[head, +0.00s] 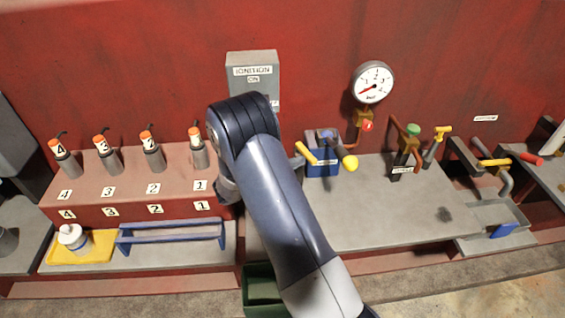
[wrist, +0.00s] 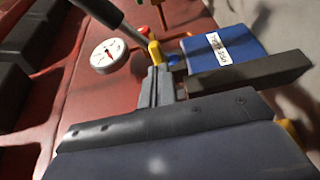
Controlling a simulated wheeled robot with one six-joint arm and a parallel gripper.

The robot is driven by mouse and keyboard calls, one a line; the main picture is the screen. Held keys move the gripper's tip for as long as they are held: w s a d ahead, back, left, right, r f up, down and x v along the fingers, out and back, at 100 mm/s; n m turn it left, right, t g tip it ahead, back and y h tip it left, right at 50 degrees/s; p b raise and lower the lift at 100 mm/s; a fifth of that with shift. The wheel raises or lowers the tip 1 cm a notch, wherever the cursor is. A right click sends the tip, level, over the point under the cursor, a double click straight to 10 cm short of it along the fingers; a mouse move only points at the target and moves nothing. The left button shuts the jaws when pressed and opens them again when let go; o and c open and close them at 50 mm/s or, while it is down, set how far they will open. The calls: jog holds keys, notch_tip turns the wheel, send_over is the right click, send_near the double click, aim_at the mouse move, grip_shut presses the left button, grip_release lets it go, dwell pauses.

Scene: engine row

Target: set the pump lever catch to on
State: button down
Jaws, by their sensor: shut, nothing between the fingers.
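The blue pump box (head: 322,169) stands on the grey bench, right of my arm in the head view. In the wrist view a blue block with a white label (wrist: 225,52) lies right of my gripper (wrist: 157,72). Its fingers are shut and empty, just by a yellow handle end (wrist: 155,50); contact is unclear. My arm hides most of the gripper in the head view.
A round gauge (head: 373,82) and red-knobbed pipe are on the wall behind. A green-capped valve (head: 412,131) stands to the right. The grey ignition box (head: 252,70) is behind my arm, numbered plugs are on the left. The bench front (head: 390,225) is clear.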

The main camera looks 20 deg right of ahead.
aim_at(314, 162)
jog(key=shift+d, duration=0.35)
jog(key=shift+s+d+f+n+t+b, duration=0.1)
jog(key=shift+d+n+t+b, duration=0.1)
jog(key=shift+n+t+b, duration=0.4)
jog(key=d+n+t+y+b, duration=0.1)
jog(key=n+t+b, duration=0.1)
jog(key=t+b, duration=0.1)
jog(key=d+n+t+y+b, duration=0.1)
jog(key=n+t+y+b, duration=0.1)
jog(key=b, duration=0.4)
jog(key=d+n+t+y+b, duration=0.1)
jog(key=d+n+t+b, duration=0.1)
jog(key=b, duration=0.3)
jog(key=shift+s+f+t+y, duration=0.3)
jog(key=shift+s+t, duration=0.1)
jog(key=shift+t, duration=0.5)
jog(key=shift+d+t+b, duration=0.2)
jog(key=shift+t+b, duration=0.1)
jog(key=shift+b, duration=0.6)
jog(key=d+b, duration=0.1)
jog(key=b, duration=0.2)
jog(key=w+d+b, duration=0.1)
jog(key=b, duration=0.2)
jog(key=d+b, duration=0.1)
jog(key=b, duration=0.2)
jog(key=shift+w+r, duration=0.3)
jog(key=shift+w, duration=0.05)
jog(key=shift+r, duration=0.15)
